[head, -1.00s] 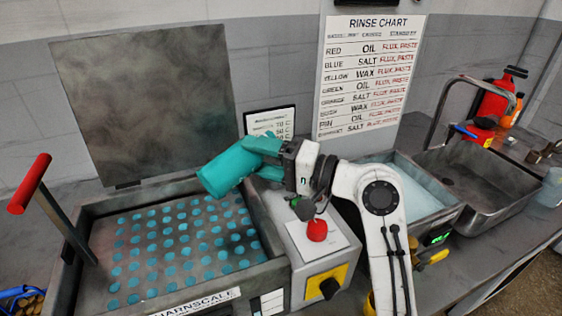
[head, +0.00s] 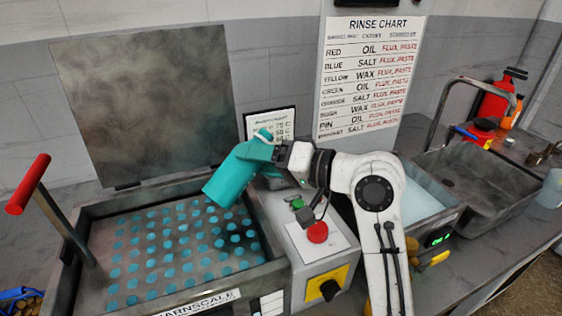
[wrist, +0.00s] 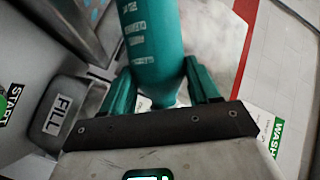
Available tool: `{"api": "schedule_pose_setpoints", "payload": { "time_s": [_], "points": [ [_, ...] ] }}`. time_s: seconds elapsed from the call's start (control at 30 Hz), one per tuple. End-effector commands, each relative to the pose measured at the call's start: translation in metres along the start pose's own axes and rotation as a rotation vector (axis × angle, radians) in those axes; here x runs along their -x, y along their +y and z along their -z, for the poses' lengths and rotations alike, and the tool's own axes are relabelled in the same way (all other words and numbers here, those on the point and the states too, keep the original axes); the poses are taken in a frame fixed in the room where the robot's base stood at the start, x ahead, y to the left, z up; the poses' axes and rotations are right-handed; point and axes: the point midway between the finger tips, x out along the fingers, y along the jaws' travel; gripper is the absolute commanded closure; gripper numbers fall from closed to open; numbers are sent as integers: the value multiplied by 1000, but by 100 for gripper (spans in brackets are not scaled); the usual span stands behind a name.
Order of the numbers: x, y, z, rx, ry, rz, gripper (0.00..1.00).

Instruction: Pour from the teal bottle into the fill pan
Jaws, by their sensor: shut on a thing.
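My gripper (head: 262,152) is shut on the teal bottle (head: 230,178) and holds it in the air above the right side of the square basin. The bottle is tilted, with its wide end down to the left. Its other end, near the jaws, is partly hidden. The wrist view shows the bottle (wrist: 153,45) with pale marks on its side, between the two teal fingers (wrist: 160,92). A dark grey rounded part (wrist: 62,115) labelled FILL shows at left in the wrist view. I cannot make out the fill pan clearly in the head view. No stream of liquid shows.
The square basin (head: 75,235) has several teal dots on its floor, a raised lid and a red-ended lever (head: 28,184). A control box (head: 310,240) with a red button stands beside it. A bath (head: 424,200) and a sink (head: 480,185) are at right.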

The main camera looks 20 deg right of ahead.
Motion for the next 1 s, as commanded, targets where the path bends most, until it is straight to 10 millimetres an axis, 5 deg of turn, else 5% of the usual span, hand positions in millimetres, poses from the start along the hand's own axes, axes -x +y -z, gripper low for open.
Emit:
{"api": "schedule_pose_setpoints", "payload": {
  "time_s": [0.3, 1.0],
  "points": [
    [3, -8, 13, 171, -18, -67, 76],
    [3, -8, 12, 172, -18, -67, 76]
  ]
}}
